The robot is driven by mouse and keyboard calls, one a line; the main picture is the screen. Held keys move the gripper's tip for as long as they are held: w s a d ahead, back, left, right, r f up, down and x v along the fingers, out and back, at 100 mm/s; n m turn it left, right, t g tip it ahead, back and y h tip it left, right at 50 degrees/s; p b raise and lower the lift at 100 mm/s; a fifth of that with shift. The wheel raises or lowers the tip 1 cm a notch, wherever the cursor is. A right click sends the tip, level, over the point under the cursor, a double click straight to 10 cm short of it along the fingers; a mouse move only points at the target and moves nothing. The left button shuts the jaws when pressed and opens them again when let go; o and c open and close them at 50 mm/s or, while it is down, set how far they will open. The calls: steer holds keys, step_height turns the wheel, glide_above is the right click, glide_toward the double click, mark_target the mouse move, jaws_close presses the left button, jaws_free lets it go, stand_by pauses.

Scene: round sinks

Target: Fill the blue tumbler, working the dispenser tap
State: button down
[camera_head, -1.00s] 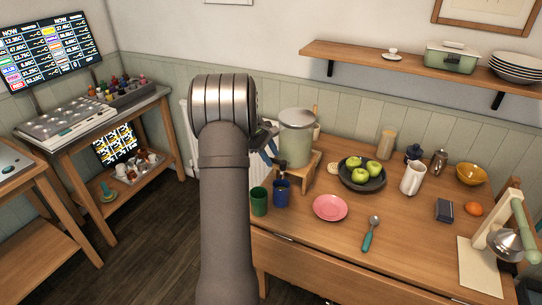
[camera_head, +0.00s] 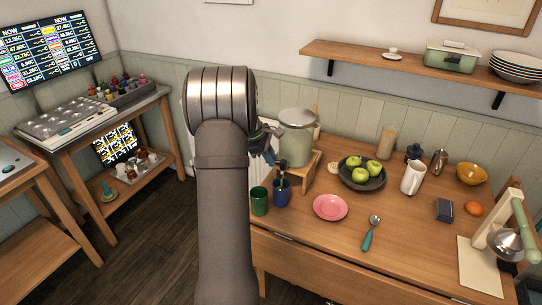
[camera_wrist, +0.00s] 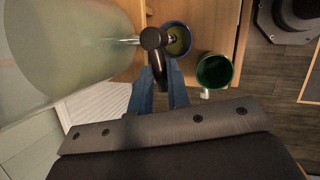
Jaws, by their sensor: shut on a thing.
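The blue tumbler (camera_head: 281,193) stands upright on the table under the dispenser tap (camera_head: 283,165). The dispenser (camera_head: 297,137) is a pale, cloudy cylinder on a wooden stand. In the wrist view, the blue tumbler (camera_wrist: 177,28) shows yellowish liquid inside, with the tap spout over its mouth. My gripper (camera_wrist: 159,78) has its blue fingers shut on the black lever of the tap (camera_wrist: 153,40). In the head view, my gripper (camera_head: 266,146) is beside the dispenser, partly hidden by my arm. A thin stream seems to run from tap to tumbler.
A green tumbler (camera_head: 259,201) stands just left of the blue one. A pink plate (camera_head: 330,207), a spoon (camera_head: 371,233) and a dark bowl of green apples (camera_head: 362,180) are to the right. The table's front edge is close to the tumblers.

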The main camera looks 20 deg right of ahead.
stand_by(0.3)
steer(key=c, duration=1.4)
jaws_free()
steer(key=shift+o, duration=0.2)
steer(key=shift+a, duration=0.1)
steer(key=s+v, duration=0.1)
steer(key=v, duration=1.6)
steer(key=shift+w+r, duration=0.2)
steer(key=shift+w, duration=0.15)
